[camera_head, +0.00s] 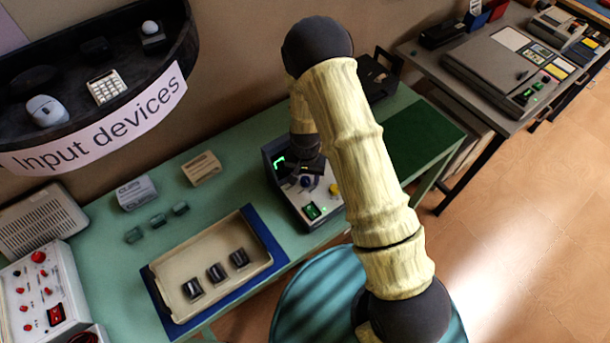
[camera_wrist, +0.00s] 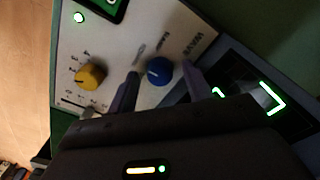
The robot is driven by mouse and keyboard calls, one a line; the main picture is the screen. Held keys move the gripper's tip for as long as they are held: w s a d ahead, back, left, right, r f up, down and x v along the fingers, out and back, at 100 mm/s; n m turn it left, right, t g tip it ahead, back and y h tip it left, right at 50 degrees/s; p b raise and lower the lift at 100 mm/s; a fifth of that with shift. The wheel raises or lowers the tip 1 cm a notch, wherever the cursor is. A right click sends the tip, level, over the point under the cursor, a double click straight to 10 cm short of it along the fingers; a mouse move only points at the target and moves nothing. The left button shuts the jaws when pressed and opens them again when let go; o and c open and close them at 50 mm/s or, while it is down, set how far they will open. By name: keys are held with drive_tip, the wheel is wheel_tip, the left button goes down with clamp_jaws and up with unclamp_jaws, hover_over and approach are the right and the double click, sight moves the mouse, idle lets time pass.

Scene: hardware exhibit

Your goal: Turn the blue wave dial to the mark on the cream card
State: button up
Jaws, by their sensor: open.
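The blue wave dial (camera_wrist: 159,71) is on the pale panel of a dark-cased device, beside the printed word WAVE. It shows small in the head view (camera_head: 306,181). My gripper (camera_wrist: 161,76) is open, with one finger on each side of the dial; I cannot tell whether they touch it. In the head view my gripper (camera_head: 303,167) is over the device (camera_head: 322,202), partly hidden by my arm. A cream card-like item (camera_head: 201,169) stands at the back of the green bench; any mark on it is too small to read.
A yellow knob (camera_wrist: 91,76) is on the same panel, with a lit green switch (camera_head: 312,211) near it. A cream tray (camera_head: 248,222) with dark pieces lies on a blue mat left of the device. A dark shelf (camera_head: 187,52) overhangs the back left.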

drive_tip(key=c, duration=1)
drive_tip(key=shift+o, duration=0.2)
drive_tip(key=shift+m, duration=0.3)
drive_tip(key=m, duration=0.4)
drive_tip(key=shift+m, duration=2.2)
drive_tip(key=o, duration=1)
drive_tip(key=shift+c, duration=0.2)
